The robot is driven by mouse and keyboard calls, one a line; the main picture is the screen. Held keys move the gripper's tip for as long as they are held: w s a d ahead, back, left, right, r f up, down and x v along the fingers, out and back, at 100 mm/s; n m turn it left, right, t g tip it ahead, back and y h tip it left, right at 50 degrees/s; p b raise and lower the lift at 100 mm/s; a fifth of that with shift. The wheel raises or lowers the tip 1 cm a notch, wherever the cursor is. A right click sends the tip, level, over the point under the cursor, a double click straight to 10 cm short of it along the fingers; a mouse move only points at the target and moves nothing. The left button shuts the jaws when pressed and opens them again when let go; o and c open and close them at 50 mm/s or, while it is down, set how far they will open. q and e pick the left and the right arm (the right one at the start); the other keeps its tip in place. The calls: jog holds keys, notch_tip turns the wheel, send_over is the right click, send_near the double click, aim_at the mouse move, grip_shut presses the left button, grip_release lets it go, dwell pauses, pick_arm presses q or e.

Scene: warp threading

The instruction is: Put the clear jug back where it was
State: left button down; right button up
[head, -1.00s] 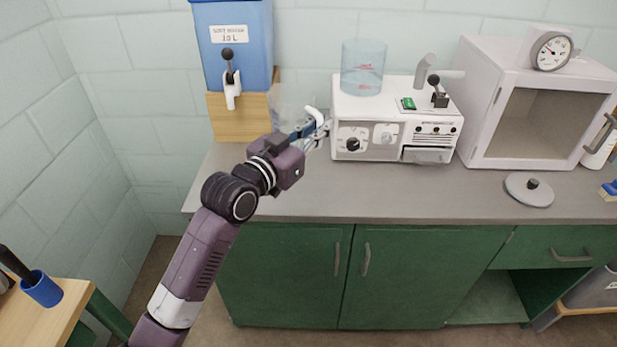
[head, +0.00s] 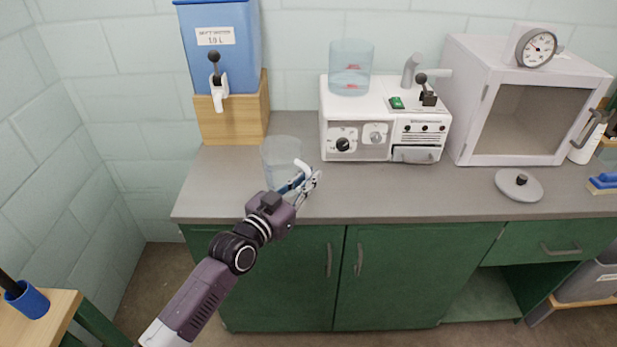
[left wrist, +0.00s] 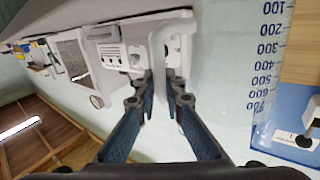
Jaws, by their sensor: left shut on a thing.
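The clear jug (head: 279,158) is see-through and upright over the front left part of the counter, in front of the blue water dispenser. I cannot tell whether its base touches the counter. My left gripper (head: 308,182) is on its right side, shut on the jug's pale handle. In the left wrist view the fingers (left wrist: 162,95) close around the handle, and the jug (left wrist: 225,65) with its volume marks fills the right part. My right gripper is not in view.
The blue dispenser (head: 222,45) with a tap stands on a wooden block (head: 235,125). A white machine (head: 357,135) bears another clear bluish container (head: 351,68). A white cabinet (head: 470,105) and a grey lid (head: 519,185) are further right. The counter's front (head: 400,205) is clear.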

pick_arm(q)
jog(key=shift+r, duration=0.15)
jog(key=c, duration=2)
grip_release()
jog(key=shift+f, duration=0.25)
jog(key=shift+r, duration=0.1)
jog(key=shift+s+r, duration=0.1)
jog(key=v, duration=1.2)
jog(key=shift+b, duration=0.35)
